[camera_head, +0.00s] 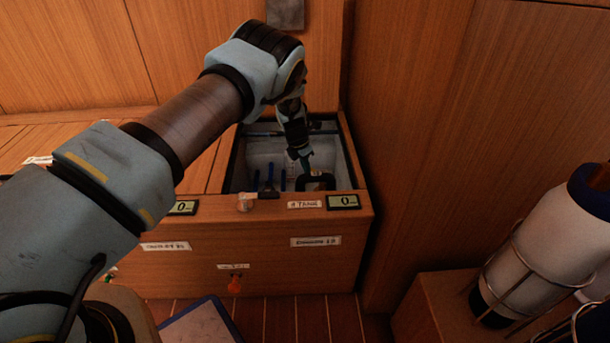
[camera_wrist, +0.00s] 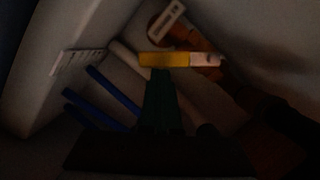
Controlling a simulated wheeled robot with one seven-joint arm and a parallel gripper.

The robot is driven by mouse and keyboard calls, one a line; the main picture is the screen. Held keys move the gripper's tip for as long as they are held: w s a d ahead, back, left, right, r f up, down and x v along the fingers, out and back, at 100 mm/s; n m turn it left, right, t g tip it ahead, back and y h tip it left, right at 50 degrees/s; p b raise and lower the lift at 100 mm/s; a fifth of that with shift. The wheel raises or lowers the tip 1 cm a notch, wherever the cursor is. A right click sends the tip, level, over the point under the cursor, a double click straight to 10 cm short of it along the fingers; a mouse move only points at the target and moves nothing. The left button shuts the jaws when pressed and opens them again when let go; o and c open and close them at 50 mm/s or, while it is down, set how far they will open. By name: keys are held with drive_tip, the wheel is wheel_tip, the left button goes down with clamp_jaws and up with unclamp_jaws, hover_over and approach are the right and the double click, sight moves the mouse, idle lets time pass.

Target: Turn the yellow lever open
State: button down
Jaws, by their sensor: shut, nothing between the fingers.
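The yellow lever (camera_wrist: 165,60) shows in the dim wrist view, lying crosswise just beyond my fingertips, with a pale end on its right. It sits by an orange-brown pipe or fitting (camera_wrist: 193,38) inside the open bin. My gripper (camera_wrist: 160,75) is shut and empty, its dark green fingers pointing at the lever's middle. Whether the tips touch the lever I cannot tell. In the head view my gripper (camera_head: 305,160) reaches down into the open white-lined bin (camera_head: 234,170); the lever is hidden there.
Blue bars (camera_wrist: 113,88) lie left of my fingers in the wrist view; they also show in the head view (camera_head: 269,174). A dark-framed object (camera_head: 316,181) is near the bin's front. The bin walls are close around my gripper. A tall wooden panel (camera_head: 420,130) stands to the right.

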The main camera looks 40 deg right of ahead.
sight(312, 169)
drive_tip(key=d+m+b, duration=0.2)
drive_tip(key=m, duration=0.1)
drive_tip(key=d+m+g+b, duration=0.1)
drive_tip(key=b, duration=0.1)
drive_tip(key=shift+w+f, duration=0.15)
drive_tip(key=shift+w, duration=0.2)
drive_tip(key=shift+s+d+r+m+g+y+b, duration=0.15)
drive_tip(key=shift+d+m+b, duration=0.25)
drive_tip(key=shift+m+b, duration=0.35)
drive_tip(key=shift+d+r+m+g+y+b, duration=0.15)
drive_tip(key=shift+d+m+b, duration=0.35)
drive_tip(key=shift+m, duration=0.35)
drive_tip(key=shift+f, duration=0.1)
drive_tip(key=shift+a, duration=0.1)
drive_tip(key=p+v, duration=0.3)
drive_tip(key=v, duration=0.7)
drive_tip(key=shift+r+p, duration=0.4)
drive_tip(key=shift+a, duration=0.1)
